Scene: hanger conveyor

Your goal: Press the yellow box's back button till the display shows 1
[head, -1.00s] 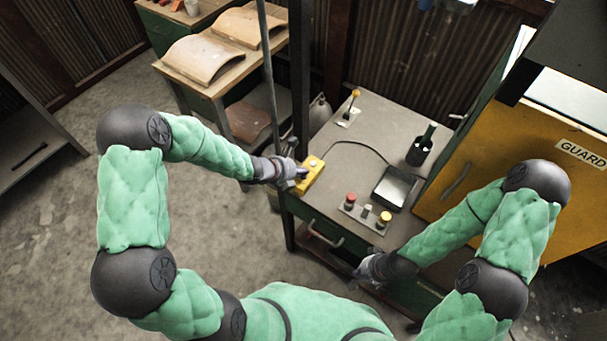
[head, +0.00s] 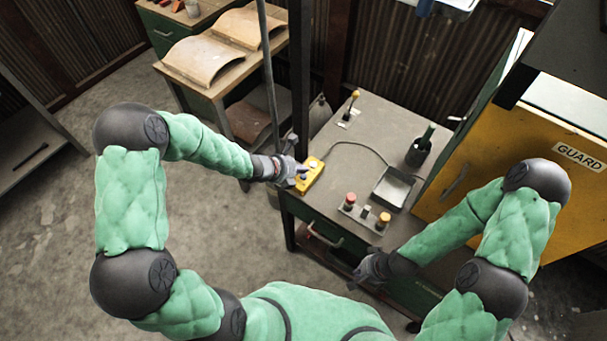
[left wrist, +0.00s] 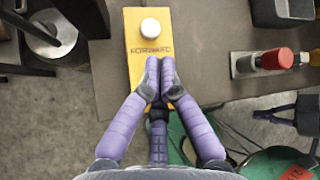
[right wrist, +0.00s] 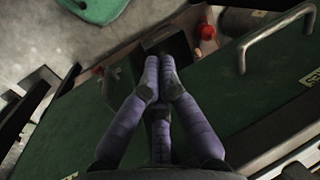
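The yellow box (head: 316,171) sits at the near left corner of the grey tabletop. In the left wrist view, the yellow box (left wrist: 132,50) has a white round button (left wrist: 150,28) by the word FORWARD. My left gripper (head: 301,172) is at the box's near end. In the left wrist view, the left gripper (left wrist: 160,64) has its fingertips together over the box, just below that word, hiding what lies under them. I cannot tell whether they touch it. My right gripper (right wrist: 160,64) has its fingertips together, away from the box near the green cabinet front. I cannot make out a display reading.
A control strip with a red button (head: 350,198) and a yellow button (head: 384,217) is right of the box. A dark tray (head: 393,188), a dark bottle in a holder (head: 418,153) and a cable (head: 365,148) are on the table. A dark post stands behind the box.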

